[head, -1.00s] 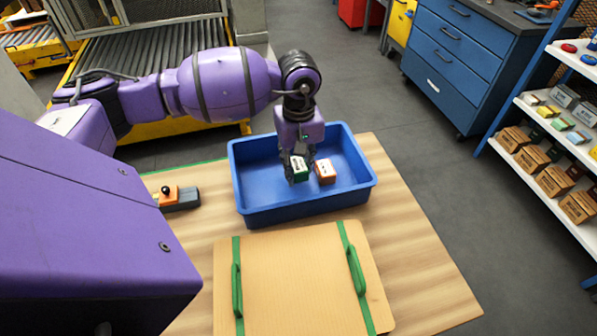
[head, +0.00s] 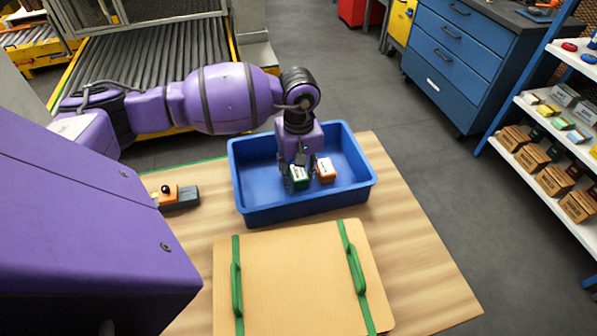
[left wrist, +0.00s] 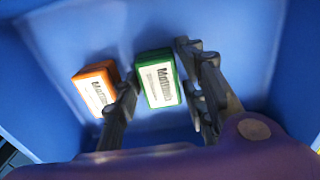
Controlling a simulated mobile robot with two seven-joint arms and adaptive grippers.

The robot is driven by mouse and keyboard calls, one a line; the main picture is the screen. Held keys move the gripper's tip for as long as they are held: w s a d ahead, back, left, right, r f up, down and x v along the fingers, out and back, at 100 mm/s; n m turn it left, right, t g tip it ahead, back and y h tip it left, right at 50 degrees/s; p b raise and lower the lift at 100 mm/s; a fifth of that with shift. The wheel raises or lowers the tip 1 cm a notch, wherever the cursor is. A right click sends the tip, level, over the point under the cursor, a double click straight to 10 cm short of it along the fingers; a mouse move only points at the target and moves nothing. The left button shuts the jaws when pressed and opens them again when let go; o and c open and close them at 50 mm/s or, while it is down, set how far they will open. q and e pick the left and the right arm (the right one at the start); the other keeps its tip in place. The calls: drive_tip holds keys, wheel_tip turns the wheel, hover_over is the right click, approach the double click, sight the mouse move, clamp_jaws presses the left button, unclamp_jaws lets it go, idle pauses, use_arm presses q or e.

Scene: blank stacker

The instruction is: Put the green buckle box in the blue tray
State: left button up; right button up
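The green buckle box (head: 299,178), with a white label on top, lies on the floor of the blue tray (head: 256,212). In the left wrist view the green box (left wrist: 158,80) sits between the two dark fingers of my left gripper (left wrist: 160,88), with small gaps on both sides. The left gripper (head: 299,170) reaches down into the tray and is open around the box. My right gripper is in neither view.
An orange box (head: 326,171) with a white label lies in the tray, just right of the green one. A flat board with green straps (head: 300,280) lies in front of the tray. An orange-and-grey device (head: 178,198) with a black knob stands to the left.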

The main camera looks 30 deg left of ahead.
sight(298, 172)
use_arm(q)
wheel_tip(298, 172, up, 12)
drive_tip(key=shift+r, duration=0.2)
drive_tip(key=shift+f, duration=0.1)
idle(0.4)
